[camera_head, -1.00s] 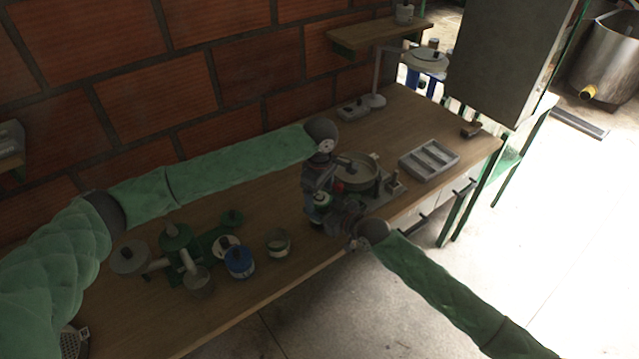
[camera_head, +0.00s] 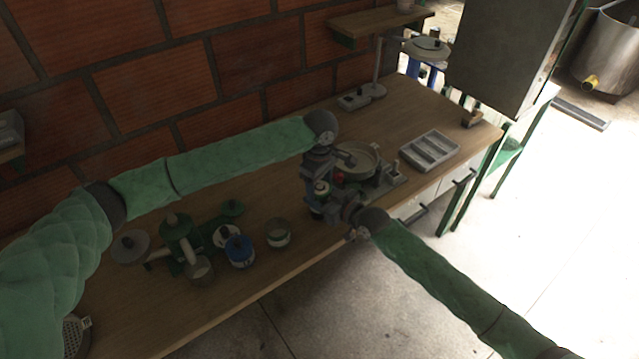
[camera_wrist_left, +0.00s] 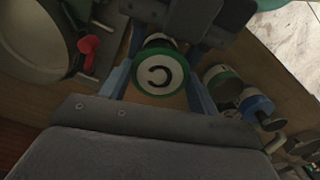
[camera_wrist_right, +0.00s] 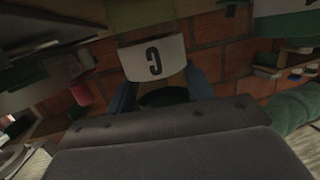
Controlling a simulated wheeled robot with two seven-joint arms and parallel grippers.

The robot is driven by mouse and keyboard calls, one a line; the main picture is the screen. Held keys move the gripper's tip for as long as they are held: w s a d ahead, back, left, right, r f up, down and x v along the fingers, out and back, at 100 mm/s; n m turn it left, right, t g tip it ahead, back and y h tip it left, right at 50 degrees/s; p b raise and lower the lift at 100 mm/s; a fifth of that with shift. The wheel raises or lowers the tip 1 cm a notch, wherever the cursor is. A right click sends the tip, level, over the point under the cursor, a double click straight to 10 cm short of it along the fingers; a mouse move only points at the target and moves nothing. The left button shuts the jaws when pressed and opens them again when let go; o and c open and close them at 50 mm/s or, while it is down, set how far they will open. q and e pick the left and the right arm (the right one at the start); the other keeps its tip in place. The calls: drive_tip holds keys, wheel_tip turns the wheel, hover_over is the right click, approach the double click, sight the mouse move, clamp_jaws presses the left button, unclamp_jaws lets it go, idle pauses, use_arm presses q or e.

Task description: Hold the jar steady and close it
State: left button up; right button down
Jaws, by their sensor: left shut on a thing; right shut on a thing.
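The jar (camera_head: 321,188) stands on the table, small and partly hidden between my grippers in the head view. Its lid (camera_wrist_left: 160,73), with a green rim and a white top marked with a C, faces the left wrist camera. My left gripper (camera_head: 319,176) comes from above, and its blue fingers lie on both sides of the lid, shut on it. My right gripper (camera_head: 333,203) comes from the front right and is shut on the jar body. Whether the lid is fully seated cannot be told.
A round pan (camera_head: 355,160) with a red part stands just behind the jar. A compartment tray (camera_head: 430,150) lies to the right. An open glass jar (camera_head: 278,234), a blue-lidded jar (camera_head: 240,252) and a green fixture (camera_head: 178,232) stand to the left. The table's front edge is close.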

use_arm(q)
drive_tip(key=m, duration=0.6)
drive_tip(key=shift+m, duration=0.3)
drive_tip(key=m, duration=0.5)
drive_tip(key=shift+w, duration=0.1)
drive_tip(key=o, duration=1.1)
drive_tip(key=shift+r, duration=2.25)
drive_tip(key=shift+c, duration=0.5)
